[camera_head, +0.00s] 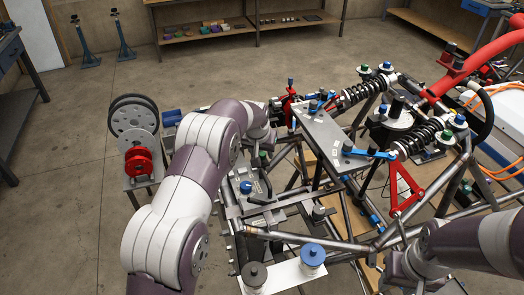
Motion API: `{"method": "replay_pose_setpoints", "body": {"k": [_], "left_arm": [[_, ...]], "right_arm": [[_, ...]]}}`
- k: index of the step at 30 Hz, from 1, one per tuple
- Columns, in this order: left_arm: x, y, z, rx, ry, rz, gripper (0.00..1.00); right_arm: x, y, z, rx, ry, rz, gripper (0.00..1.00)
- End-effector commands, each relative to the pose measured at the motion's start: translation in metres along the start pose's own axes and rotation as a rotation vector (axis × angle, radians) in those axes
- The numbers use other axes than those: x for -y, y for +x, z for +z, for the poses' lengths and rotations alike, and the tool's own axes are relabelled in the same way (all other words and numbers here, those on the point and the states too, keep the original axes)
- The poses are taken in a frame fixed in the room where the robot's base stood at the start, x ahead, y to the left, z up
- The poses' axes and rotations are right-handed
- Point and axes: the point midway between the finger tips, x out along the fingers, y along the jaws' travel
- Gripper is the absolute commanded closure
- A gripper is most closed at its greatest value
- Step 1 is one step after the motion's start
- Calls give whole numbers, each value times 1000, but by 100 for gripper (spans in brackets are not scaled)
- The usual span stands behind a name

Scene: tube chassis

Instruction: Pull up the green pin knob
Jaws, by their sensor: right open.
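Several green knobs show on the tube chassis, and I cannot tell which is the pin knob. A small green piece (263,154) shows just below my left wrist. My left arm reaches up from the lower left, and its gripper (267,140) is mostly hidden by the wrist at the chassis's left side. My right gripper (410,272) is low at the right, partly out of frame, apart from these knobs.
A grey plate (323,133) with blue handles lies across the chassis. Black shocks (361,91) and red tubes (465,66) rise at the right. A stand with a red spool (138,160) is left of my left arm.

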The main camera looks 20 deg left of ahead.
Motion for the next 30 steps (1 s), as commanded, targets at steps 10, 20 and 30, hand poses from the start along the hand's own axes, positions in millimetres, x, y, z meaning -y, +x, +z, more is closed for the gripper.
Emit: {"method": "replay_pose_setpoints", "body": {"k": [10, 20, 30], "left_arm": [[0, -37, 1, -5, 0, 0, 49], [0, -115, 2, -4, 0, 0, 49], [0, -129, 2, -1, 0, 0, 49]], "right_arm": [[0, 16, 2, 0, 0, 0, 57], [0, 33, 4, 0, 0, 0, 57], [0, 34, 4, 0, 0, 0, 57]]}}
